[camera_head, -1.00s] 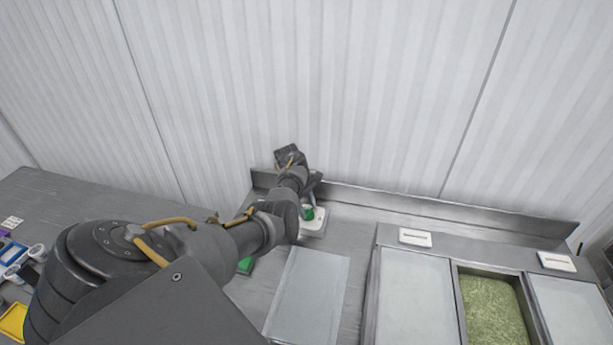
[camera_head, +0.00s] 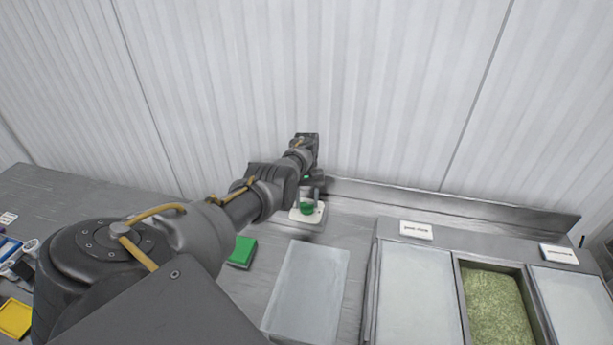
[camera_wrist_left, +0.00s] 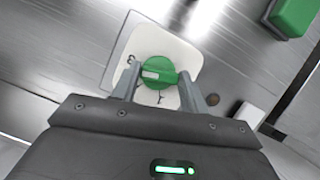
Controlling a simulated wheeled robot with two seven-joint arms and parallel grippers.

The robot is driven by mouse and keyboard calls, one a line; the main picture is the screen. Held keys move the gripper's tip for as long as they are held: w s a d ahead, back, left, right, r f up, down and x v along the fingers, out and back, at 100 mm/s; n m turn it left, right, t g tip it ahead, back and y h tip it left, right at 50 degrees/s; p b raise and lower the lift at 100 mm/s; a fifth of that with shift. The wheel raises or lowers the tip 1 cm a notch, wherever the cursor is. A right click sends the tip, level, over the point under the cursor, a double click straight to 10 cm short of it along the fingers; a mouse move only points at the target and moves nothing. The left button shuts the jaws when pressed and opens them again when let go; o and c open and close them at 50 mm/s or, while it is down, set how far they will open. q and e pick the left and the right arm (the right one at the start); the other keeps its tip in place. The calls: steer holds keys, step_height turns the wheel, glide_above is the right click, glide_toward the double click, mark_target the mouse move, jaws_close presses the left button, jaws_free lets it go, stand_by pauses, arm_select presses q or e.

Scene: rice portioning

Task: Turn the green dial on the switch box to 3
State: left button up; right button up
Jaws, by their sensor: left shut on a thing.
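The green dial (camera_head: 306,208) sits on the white switch box (camera_head: 317,216) near the back wall in the head view. In the left wrist view the round green dial (camera_wrist_left: 157,73), with a pale mark on it, lies on the white box (camera_wrist_left: 148,42). My left gripper (camera_wrist_left: 160,84) is shut on the dial, with one finger on each side of it. In the head view my left gripper (camera_head: 308,194) comes down over the box, and its wrist hides part of it. My right gripper is not in view.
A green block (camera_head: 243,251) lies on the metal counter left of a clear lid or tray (camera_head: 307,290). To the right are metal bins, one with green grains (camera_head: 494,308), with white labels (camera_head: 416,230) behind them. A raised metal edge runs along the back.

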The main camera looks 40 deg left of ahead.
arm_select(q)
steer(key=shift+w+r+m+y, duration=0.15)
steer(key=shift+m+y, duration=0.35)
steer(key=shift+m, duration=0.8)
steer(key=o, duration=1)
